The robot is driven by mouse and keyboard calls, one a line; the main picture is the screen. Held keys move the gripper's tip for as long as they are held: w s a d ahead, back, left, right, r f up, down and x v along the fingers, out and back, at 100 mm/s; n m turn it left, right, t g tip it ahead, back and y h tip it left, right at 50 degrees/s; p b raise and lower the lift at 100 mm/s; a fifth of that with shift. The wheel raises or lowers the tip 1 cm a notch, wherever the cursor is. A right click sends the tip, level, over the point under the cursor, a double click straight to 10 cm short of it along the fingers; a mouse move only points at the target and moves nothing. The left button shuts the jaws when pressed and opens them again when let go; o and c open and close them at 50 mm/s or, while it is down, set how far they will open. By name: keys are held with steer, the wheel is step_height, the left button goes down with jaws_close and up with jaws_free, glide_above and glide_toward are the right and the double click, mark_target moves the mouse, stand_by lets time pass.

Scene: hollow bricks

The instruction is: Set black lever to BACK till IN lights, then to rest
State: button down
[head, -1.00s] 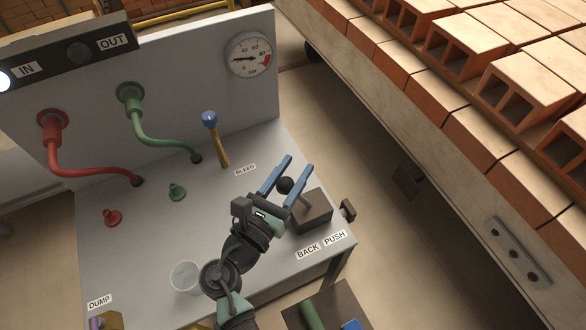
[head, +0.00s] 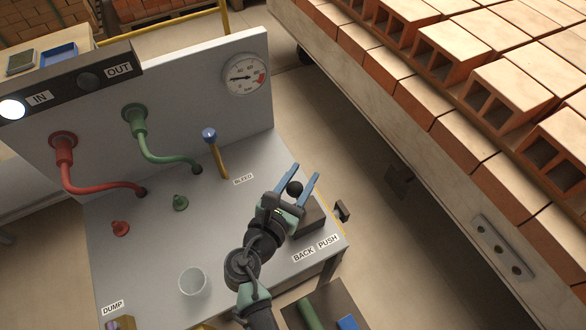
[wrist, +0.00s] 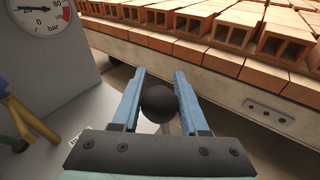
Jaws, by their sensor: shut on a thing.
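In the wrist view the knob (wrist: 159,103) sits between the fingers, near the palm, hiding much of the lever's stem. The IN lamp (head: 12,109) glows white. The OUT lamp (head: 90,82) is dark.
A blue-topped lever (head: 209,135) stands by the BLEED label. A pressure gauge (head: 246,76) is on the back panel. A clear cup (head: 193,282) stands at the bench front. A brick-loaded cart (head: 440,140) runs along the right, with a floor gap between.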

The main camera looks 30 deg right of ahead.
steer(key=shift+d+f+m+g+y+p, duration=0.1)
steer(key=shift+d+m+g+y+p, duration=0.25)
steer(key=shift+d+p, duration=0.5)
steer(key=shift+d+f+m+g+y+p, duration=0.15)
steer(key=shift+d+y+p, duration=0.3)
steer(key=shift+p, duration=0.65)
steer(key=shift+r, duration=0.1)
steer(key=shift+c, duration=2.2)
jaws_free()
steer(key=shift+a, duration=0.1)
steer(key=v, duration=1.3)
steer(key=shift+b, duration=0.4)
